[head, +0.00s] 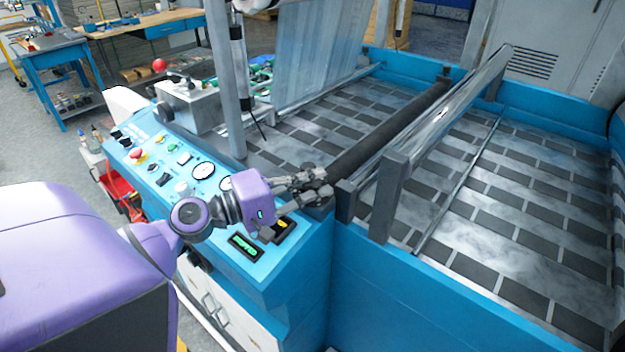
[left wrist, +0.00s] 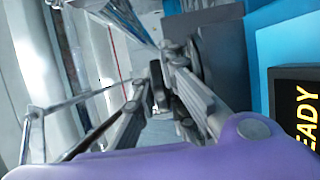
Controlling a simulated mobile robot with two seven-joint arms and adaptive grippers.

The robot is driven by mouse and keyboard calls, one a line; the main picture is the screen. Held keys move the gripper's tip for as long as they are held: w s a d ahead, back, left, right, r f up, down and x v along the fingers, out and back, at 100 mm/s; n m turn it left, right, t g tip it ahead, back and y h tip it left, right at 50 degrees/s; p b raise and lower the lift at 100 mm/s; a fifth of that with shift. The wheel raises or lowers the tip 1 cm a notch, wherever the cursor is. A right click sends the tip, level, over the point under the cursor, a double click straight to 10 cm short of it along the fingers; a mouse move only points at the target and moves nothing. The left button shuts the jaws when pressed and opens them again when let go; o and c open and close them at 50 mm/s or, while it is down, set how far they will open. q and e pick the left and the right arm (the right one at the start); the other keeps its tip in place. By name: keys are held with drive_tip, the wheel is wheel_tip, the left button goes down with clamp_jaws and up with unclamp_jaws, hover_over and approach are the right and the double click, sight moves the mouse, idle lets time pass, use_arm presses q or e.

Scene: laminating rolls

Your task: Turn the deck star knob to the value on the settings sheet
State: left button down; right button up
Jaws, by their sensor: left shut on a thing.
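My left gripper (head: 318,184) reaches over the right end of the blue control panel (head: 262,262), beside the end of the dark roller. Its fingers are shut on a small dark thing, most likely the deck star knob, which the fingers largely hide in the head view. In the left wrist view the fingers of my left gripper (left wrist: 168,92) close around this dark knob (left wrist: 158,84); its pointer and any scale cannot be made out. The settings sheet cannot be made out in either view. My right gripper is not in view.
A dark roller (head: 385,130) and a shiny bar (head: 440,115) cross the brick-patterned deck close to my gripper. A grey post (head: 222,80) rises behind the panel. A display reading "EADY" (left wrist: 303,108) shows beside my gripper. A red ball knob (head: 159,65) stands farther back.

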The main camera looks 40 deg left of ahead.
use_arm(q)
drive_tip(key=c, duration=1.8)
unclamp_jaws()
drive_tip(key=shift+r, duration=0.15)
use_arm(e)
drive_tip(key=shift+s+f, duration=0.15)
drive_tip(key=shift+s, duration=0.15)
use_arm(q)
drive_tip(key=v, duration=1.2)
